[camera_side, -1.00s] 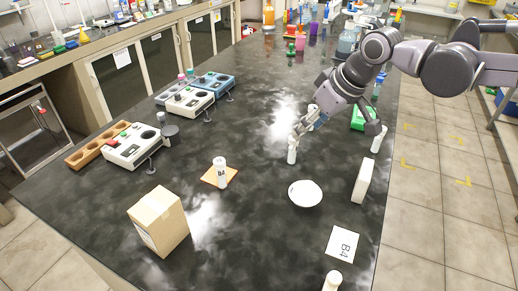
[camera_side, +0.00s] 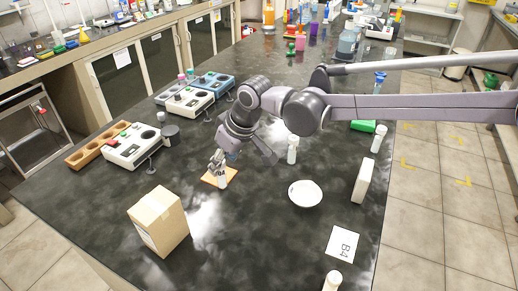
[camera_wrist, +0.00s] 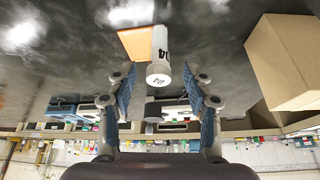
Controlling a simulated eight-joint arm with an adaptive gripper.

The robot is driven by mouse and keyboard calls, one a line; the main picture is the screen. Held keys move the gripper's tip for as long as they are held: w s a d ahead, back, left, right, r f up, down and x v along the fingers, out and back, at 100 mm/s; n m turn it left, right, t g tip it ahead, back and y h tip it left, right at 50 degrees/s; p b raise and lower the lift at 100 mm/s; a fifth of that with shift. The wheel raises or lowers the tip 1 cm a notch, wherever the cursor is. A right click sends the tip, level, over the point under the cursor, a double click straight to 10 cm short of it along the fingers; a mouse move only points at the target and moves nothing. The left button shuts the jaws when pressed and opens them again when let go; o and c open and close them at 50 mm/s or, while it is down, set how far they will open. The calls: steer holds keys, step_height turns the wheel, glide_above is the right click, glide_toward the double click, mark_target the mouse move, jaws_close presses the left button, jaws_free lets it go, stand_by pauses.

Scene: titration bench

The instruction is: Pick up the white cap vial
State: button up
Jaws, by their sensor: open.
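Another white-capped vial (camera_side: 292,152) stands on the dark bench near the middle, one (camera_side: 378,139) at the right edge, and one (camera_side: 333,282) at the front.
A cardboard box (camera_side: 160,224) stands in front of the mat. A white dish (camera_side: 305,193), a white box (camera_side: 363,182) and a B4 card (camera_side: 342,244) lie to the right. Bench instruments (camera_side: 133,146) and a wooden rack (camera_side: 90,150) are at left.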

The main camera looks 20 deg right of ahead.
mark_target(221, 174)
steer(key=shift+x, duration=2.85)
steer(key=shift+d, duration=0.1)
steer(key=shift+c, duration=0.3)
jaws_close()
